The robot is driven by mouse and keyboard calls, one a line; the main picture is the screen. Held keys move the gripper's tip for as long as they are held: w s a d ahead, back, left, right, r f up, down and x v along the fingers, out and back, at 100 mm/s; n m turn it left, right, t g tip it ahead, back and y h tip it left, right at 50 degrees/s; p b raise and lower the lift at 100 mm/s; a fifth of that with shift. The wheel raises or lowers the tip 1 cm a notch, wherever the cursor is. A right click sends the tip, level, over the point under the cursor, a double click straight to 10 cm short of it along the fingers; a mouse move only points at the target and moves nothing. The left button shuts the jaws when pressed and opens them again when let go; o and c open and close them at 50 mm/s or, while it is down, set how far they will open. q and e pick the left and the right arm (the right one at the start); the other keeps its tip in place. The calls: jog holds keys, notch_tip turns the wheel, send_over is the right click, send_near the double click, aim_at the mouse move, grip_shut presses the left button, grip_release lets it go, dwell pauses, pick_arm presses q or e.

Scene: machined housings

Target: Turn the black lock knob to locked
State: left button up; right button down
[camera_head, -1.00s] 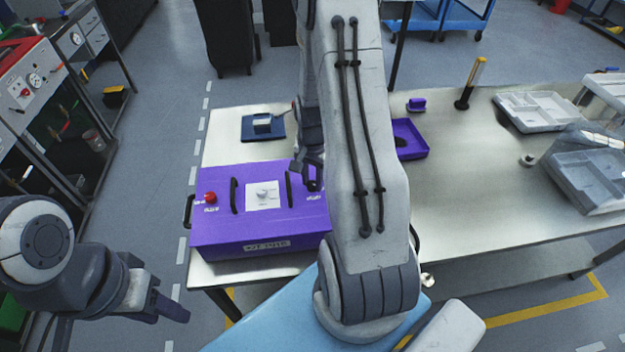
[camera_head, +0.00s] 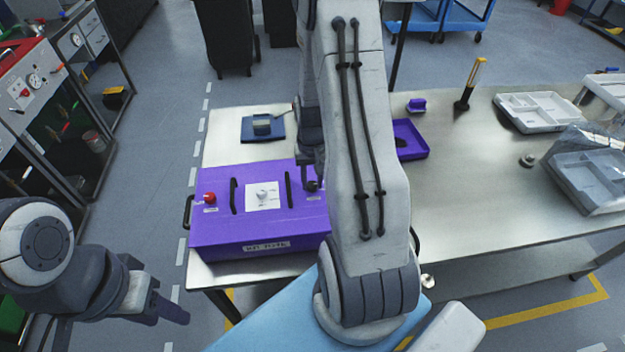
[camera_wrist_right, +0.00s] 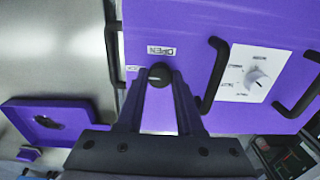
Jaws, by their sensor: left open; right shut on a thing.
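The purple housing (camera_head: 225,238) sits on the left part of the metal table. Its black lock knob (camera_wrist_right: 160,74) is a small round knob on the top face, seen between my right fingertips in the right wrist view. My right gripper (camera_wrist_right: 158,84) is shut on the knob from above. A white label reading OPEN (camera_wrist_right: 162,51) lies beside the knob, upside down in that view; another small label is partly cut by the finger. In the head view my right arm and gripper (camera_head: 311,185) mostly hide the knob. My left gripper (camera_head: 172,312) is open and empty, left of the table.
The lid also carries two black handles (camera_wrist_right: 214,73), a white dial plate (camera_wrist_right: 252,73) and a red button (camera_head: 209,198). A blue mat with a block (camera_head: 263,126) lies behind the housing. A purple tray (camera_head: 412,141) and grey trays (camera_head: 541,109) stand to the right.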

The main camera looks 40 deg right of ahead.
aim_at(312, 184)
dwell(0.4)
jog(key=c, duration=0.5)
grip_release()
jog(key=shift+c, duration=0.2)
jog(key=shift+r, duration=0.1)
notch_tip(312, 184, up, 10)
jog(key=b, duration=0.1)
jog(key=shift+r+b, duration=0.15)
jog(key=shift+b, duration=0.2)
